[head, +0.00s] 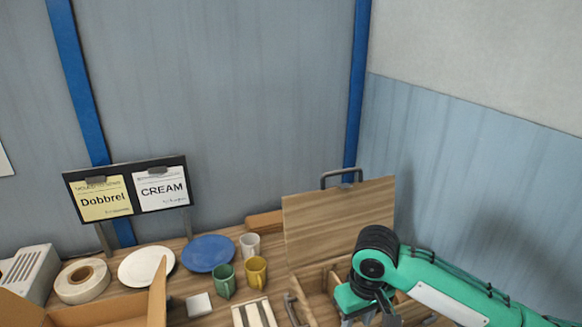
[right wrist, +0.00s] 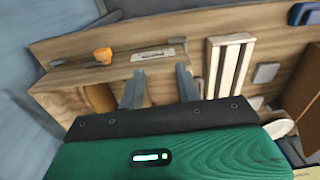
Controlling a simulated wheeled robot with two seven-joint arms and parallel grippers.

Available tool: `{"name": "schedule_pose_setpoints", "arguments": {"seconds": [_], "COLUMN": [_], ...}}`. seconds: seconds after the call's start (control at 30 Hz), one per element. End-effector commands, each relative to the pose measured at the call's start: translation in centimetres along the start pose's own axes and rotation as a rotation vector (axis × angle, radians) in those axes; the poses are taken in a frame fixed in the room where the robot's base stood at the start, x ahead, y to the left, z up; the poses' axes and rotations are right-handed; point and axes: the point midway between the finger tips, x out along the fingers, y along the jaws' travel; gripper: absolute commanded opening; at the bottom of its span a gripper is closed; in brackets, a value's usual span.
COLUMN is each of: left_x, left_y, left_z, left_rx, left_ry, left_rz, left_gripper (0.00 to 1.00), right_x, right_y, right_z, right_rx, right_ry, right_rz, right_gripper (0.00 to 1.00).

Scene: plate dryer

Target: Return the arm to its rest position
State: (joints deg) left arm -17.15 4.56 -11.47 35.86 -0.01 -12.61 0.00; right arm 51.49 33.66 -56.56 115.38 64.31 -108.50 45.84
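My right arm, green with a black wrist joint, comes in from the lower right of the head view. Its right gripper (head: 368,312) is over the open wooden box (head: 331,276), partly cut off by the bottom edge. In the right wrist view the two grey fingers of the right gripper (right wrist: 160,76) stand apart with nothing between them. The wooden box (right wrist: 62,84) lies beyond and below the fingers there. I cannot tell from these views whether the fingers touch it. My left arm and left gripper are not seen.
The box's lid (head: 340,222) stands raised behind my right gripper. Left of it are a green mug (head: 226,283), a yellow mug (head: 256,271), a white mug (head: 250,246), a blue plate (head: 208,254), a white plate (head: 146,264), a slatted rack (head: 254,314) and a cardboard box (head: 110,314).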

Motion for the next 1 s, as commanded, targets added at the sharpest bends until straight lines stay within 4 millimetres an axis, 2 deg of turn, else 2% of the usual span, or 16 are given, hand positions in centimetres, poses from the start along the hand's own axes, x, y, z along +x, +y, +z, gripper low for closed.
{"name": "schedule_pose_setpoints", "arguments": {"seconds": [0.27,0.43,0.7,0.87,1.0], "left_x": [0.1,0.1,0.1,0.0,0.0], "left_y": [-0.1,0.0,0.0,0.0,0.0], "left_z": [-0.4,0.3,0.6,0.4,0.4], "left_rx": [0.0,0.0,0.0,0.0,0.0], "left_ry": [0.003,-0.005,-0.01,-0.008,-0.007], "left_rz": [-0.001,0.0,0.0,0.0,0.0], "left_gripper": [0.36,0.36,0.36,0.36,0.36], "right_x": [2.0,3.5,6.5,8.0,9.3], "right_y": [-2.2,-3.9,-6.8,-7.5,-7.2], "right_z": [0.7,1.4,3.6,5.3,7.1], "right_rx": [-0.048,-0.078,-0.1,-0.077,-0.037], "right_ry": [0.045,0.09,0.207,0.275,0.325], "right_rz": [-0.057,-0.104,-0.199,-0.228,-0.227], "right_gripper": [0.34,0.34,0.34,0.34,0.34]}}
